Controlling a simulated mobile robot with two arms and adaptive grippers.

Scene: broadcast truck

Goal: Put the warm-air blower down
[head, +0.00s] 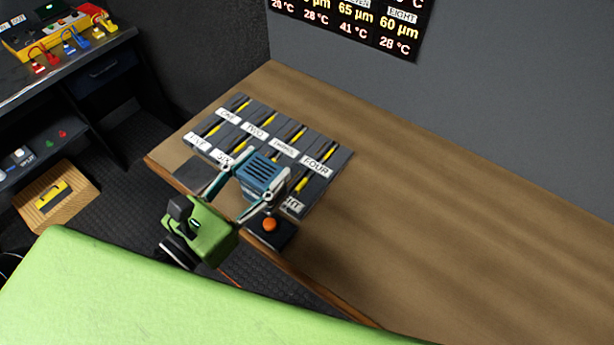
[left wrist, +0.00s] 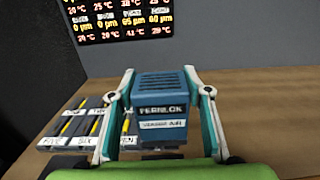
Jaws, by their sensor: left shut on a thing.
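The warm-air blower (head: 260,170) is a small blue box with dark slots on top. My left gripper (head: 256,178) is shut on it, with one finger on each side. My right gripper is not in view.
The panel has several slots with yellow pieces and number labels. A dark pad (head: 195,175) lies at the table's near left edge. A black block with an orange knob (head: 269,224) is close beside the gripper. The table's right side is clear. A temperature display (head: 355,18) hangs behind.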

